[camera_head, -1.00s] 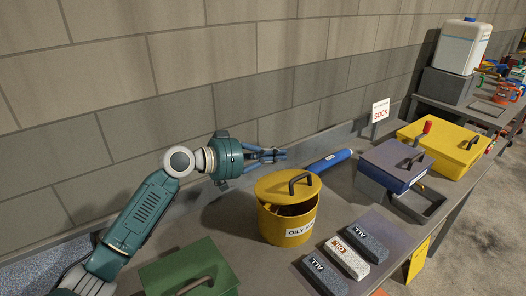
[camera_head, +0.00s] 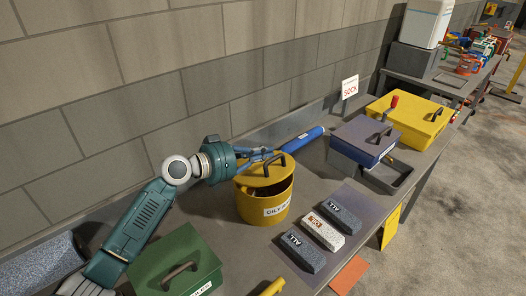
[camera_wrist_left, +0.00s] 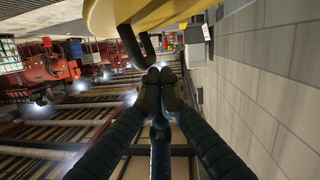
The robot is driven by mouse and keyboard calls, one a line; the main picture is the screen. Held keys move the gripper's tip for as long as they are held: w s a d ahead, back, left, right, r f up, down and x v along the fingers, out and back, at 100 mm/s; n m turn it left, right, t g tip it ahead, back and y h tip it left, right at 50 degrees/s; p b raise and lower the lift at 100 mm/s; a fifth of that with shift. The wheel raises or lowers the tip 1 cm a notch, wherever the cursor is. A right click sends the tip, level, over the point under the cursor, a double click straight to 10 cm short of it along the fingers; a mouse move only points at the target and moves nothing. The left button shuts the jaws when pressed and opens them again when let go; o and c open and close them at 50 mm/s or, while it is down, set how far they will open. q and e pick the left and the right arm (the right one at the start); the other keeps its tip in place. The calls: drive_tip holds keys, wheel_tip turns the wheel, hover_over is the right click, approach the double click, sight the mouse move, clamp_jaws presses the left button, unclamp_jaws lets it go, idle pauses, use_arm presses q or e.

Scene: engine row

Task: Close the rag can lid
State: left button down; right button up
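The yellow rag can (camera_head: 262,205) stands on the bench with a white label on its front. Its yellow lid (camera_head: 255,177) is partly open and tilted, with a dark gap at the front right. The lid has a dark handle (camera_head: 271,166). My left gripper (camera_head: 272,156) is at the back edge of the lid, close by the handle. In the left wrist view its fingertips (camera_wrist_left: 161,80) are together with nothing seen between them. The lid (camera_wrist_left: 150,12) and handle (camera_wrist_left: 133,45) are just beyond the tips; contact is unclear. My right gripper is not in view.
A green box (camera_head: 177,262) stands front left. Several labelled blocks (camera_head: 321,231) lie on a mat to the right. A purple-lidded box (camera_head: 366,140) and a yellow box (camera_head: 410,118) stand farther right.

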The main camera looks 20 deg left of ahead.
sight(266, 168)
use_arm(q)
drive_tip(key=f, duration=0.1)
drive_tip(key=d+f+b, duration=0.1)
drive_tip(key=s+f+m+b, duration=0.1)
drive_tip(key=shift+d+f+y, duration=0.1)
drive_tip(key=shift+d+y, duration=0.2)
drive_tip(key=shift+s+d+f+b, duration=0.2)
drive_tip(key=shift+d+f+b, duration=0.05)
drive_tip(key=shift+f+b, duration=0.15)
drive_tip(key=shift+r, duration=0.1)
